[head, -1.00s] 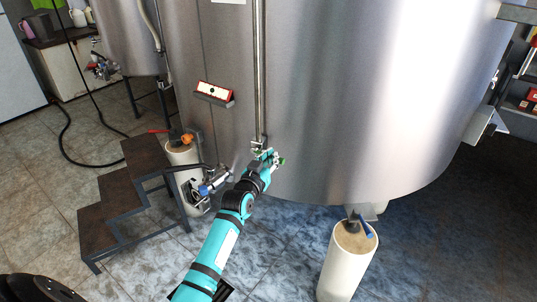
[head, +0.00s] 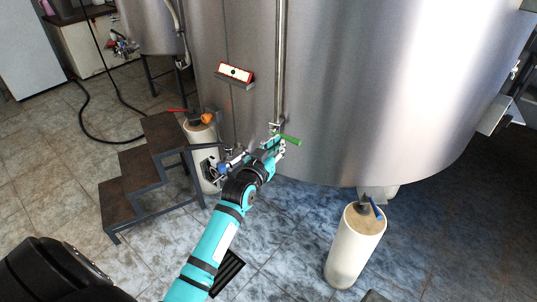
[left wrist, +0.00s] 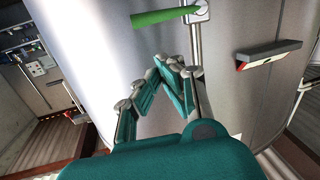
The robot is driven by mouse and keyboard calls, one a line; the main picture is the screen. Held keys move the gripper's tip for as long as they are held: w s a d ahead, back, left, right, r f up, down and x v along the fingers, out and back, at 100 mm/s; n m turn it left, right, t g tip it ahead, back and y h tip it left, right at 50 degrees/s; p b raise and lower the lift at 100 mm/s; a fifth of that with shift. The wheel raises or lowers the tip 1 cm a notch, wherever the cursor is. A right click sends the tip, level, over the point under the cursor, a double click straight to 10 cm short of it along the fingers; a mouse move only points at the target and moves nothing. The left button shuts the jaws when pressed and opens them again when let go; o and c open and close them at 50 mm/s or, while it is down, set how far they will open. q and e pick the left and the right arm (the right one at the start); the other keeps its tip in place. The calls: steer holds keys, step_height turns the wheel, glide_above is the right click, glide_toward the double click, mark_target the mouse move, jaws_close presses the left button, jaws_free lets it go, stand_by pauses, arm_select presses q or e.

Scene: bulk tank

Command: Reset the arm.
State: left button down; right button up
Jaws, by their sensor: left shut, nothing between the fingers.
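My left gripper (head: 279,147) is in front of the big steel tank (head: 370,80), just below a small valve with a green handle (head: 291,140) on the thin upright pipe. In the left wrist view the gripper (left wrist: 168,68) has its fingers together with nothing between them. The green handle (left wrist: 160,17) sticks out to the left from the pipe beyond the fingertips, apart from them in that picture. My teal left arm comes up from the bottom of the head view, bent at a black joint. My right gripper is not seen.
A small ledge with a red and white box (head: 235,73) is on the tank wall. Dark steps (head: 150,165) stand at left, near a pale tank leg (head: 203,135). Another leg (head: 355,250) stands at right. A black hose (head: 85,125) lies on the tiles.

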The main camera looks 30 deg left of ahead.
arm_select(q)
steer(key=s, duration=0.5)
steer(key=s+d+f+m+g, duration=0.1)
steer(key=s+d+f+g, duration=0.2)
steer(key=f, duration=0.9)
steer(key=s+d+f+g+h, duration=0.15)
steer(key=s+f, duration=0.35)
steer(key=f, duration=0.7)
steer(key=s+d+f+m+g, duration=0.1)
steer(key=s+d+f+g, duration=0.2)
steer(key=f, duration=0.8)
steer(key=s+f+g, duration=0.4)
steer(key=s+f, duration=0.9)
steer(key=s, duration=0.2)
steer(key=s+f+m+g, duration=0.1)
steer(key=s+f, duration=0.3)
steer(key=s, duration=0.7)
steer(key=s+d+f+m+g, duration=0.1)
steer(key=s+f+g, duration=0.2)
steer(key=s, duration=0.9)
steer(key=shift+s+f+g, duration=0.15)
steer(key=shift+f+g, duration=0.2)
steer(key=shift+f, duration=0.25)
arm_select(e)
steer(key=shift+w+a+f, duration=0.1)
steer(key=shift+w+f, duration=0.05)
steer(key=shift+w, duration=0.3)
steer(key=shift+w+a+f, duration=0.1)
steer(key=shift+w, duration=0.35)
